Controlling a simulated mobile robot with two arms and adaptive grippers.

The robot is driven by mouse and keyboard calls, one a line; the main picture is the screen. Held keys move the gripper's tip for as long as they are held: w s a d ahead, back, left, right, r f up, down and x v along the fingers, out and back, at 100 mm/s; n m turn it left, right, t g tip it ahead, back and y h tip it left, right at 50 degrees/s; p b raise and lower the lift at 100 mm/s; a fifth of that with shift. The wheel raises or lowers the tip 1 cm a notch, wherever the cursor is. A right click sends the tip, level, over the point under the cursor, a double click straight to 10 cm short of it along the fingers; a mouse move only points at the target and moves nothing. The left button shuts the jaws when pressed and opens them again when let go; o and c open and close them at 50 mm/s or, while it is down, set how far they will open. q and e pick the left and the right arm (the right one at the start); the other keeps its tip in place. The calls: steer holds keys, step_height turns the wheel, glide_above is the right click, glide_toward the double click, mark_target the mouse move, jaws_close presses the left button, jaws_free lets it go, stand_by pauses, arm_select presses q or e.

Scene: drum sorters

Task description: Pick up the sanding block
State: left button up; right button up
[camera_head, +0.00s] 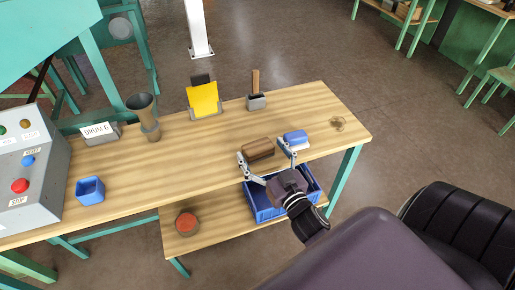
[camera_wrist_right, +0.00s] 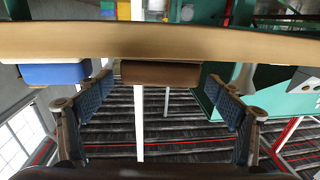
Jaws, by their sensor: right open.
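A brown block, which looks like the sanding block (camera_head: 258,148), lies on the wooden workbench (camera_head: 205,152) near its front edge. In the right wrist view the brown block (camera_wrist_right: 160,73) shows in the middle, at the bench edge. My right gripper (camera_head: 264,155) is open at the front edge, with its fingers spread to either side of the block. In the right wrist view the open fingers (camera_wrist_right: 160,88) frame the block, with nothing held. Contact with the block cannot be told. My left gripper is not in view.
A blue and white block (camera_head: 295,138) sits close to the right finger, and also shows in the wrist view (camera_wrist_right: 55,74). A blue crate (camera_head: 264,207) and a red round item (camera_head: 187,223) are on the lower shelf.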

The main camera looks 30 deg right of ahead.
steer(key=shift+w+d+f, duration=0.1)
steer(key=shift+w+d, duration=0.05)
steer(key=shift+w, duration=1)
steer(key=shift+s, duration=0.1)
steer(key=c, duration=1.3)
steer(key=shift+c, duration=0.3)
steer(key=shift+r, duration=0.2)
